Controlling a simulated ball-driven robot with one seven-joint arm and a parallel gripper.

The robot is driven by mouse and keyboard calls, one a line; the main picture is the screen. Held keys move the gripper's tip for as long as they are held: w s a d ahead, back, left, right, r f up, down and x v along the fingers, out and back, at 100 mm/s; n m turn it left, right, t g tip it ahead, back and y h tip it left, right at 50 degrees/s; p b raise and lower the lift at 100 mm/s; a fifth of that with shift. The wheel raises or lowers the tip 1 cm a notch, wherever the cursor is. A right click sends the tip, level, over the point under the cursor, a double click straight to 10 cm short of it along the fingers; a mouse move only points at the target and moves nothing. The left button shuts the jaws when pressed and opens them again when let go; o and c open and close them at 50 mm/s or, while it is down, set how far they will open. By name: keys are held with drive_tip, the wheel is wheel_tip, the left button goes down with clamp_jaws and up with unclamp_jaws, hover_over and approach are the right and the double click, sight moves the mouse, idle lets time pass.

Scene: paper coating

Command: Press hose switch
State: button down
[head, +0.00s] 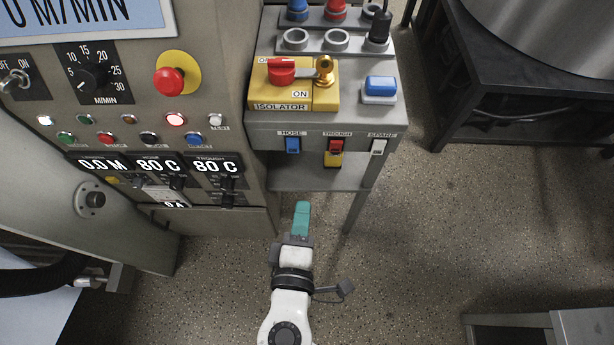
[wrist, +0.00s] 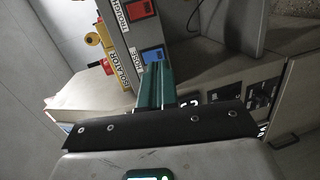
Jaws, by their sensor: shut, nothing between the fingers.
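The hose switch (head: 293,145) is a blue rocker under the HOSE label on the front of the grey switch box, left of the red trough switch (head: 336,146) and the white spare switch (head: 378,147). It also shows in the wrist view (wrist: 153,54), just beyond the fingertips. My gripper (head: 301,208) has teal fingers, shut and empty, pointing toward the box. In the head view the fingertips appear below the hose switch, with a visible gap. In the wrist view the fingers (wrist: 155,72) point at the blue switch; I cannot tell any contact there.
A yellow isolator (head: 310,85) with a red handle and brass padlock sits on the box top, beside a blue button (head: 380,88). The control panel (head: 130,100) with a red stop button stands left. A dark metal stand (head: 490,100) is at right. Floor between is clear.

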sight(293, 152)
drive_tip(key=s+a, duration=0.1)
drive_tip(key=a+n+y, duration=0.1)
drive_tip(key=shift+s+a+n+t, duration=0.3)
drive_tip(key=shift+s+t, duration=0.1)
drive_tip(key=shift+w, duration=0.15)
drive_tip(key=w, duration=0.4)
drive_tip(key=w+f, duration=0.1)
drive_tip(key=w, duration=0.8)
drive_tip(key=shift+w+d+f, duration=0.25)
drive_tip(key=shift+w+f, duration=0.05)
drive_tip(key=shift+f, duration=0.05)
drive_tip(key=shift+f, duration=0.15)
